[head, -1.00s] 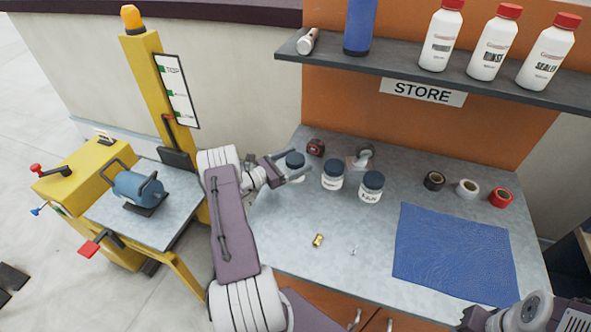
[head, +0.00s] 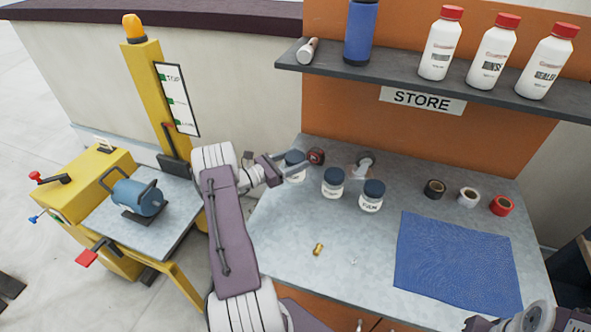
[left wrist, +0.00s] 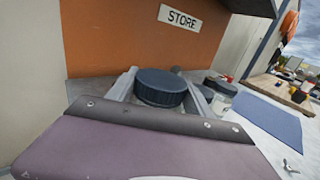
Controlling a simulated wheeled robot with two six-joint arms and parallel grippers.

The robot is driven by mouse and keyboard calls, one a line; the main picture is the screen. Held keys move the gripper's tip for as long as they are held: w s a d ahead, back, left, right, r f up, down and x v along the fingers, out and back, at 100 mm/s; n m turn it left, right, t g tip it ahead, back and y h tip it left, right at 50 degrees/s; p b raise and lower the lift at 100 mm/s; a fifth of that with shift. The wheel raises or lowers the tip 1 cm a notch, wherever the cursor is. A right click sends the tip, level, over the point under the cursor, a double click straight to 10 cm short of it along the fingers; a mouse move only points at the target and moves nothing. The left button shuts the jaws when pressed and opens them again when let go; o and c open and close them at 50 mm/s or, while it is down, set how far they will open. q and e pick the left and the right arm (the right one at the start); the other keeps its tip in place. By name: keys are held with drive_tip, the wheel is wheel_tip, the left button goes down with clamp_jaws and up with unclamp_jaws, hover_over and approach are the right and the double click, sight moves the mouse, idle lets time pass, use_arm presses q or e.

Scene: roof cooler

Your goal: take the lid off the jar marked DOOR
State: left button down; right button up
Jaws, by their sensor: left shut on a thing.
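Three white jars with dark blue lids stand in a row at the left of the worktop. My left gripper (head: 293,168) is shut on the lid (head: 294,157) of the leftmost jar (head: 293,177). In the left wrist view the fingers sit on both sides of this dark ribbed lid (left wrist: 160,84). The lid looks level; whether it is apart from its jar is hidden. The middle jar (head: 332,189) and right jar (head: 370,203) are lidded and untouched. I cannot read DOOR on any label. My right gripper (head: 520,318) is partly visible at the bottom right corner.
A tape measure (head: 316,156) lies just behind the jars. A brass fitting (head: 318,249) lies in front. Tape rolls (head: 467,197) and a blue mat (head: 455,262) lie to the right. A shelf (head: 440,88) with bottles overhangs the back. A yellow lift (head: 88,170) stands left.

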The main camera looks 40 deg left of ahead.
use_arm(q)
wheel_tip(320, 180, up, 6)
drive_tip(key=shift+f, duration=0.2)
drive_tip(key=c, duration=1.1)
unclamp_jaws()
clamp_jaws()
drive_tip(key=shift+f, duration=0.1)
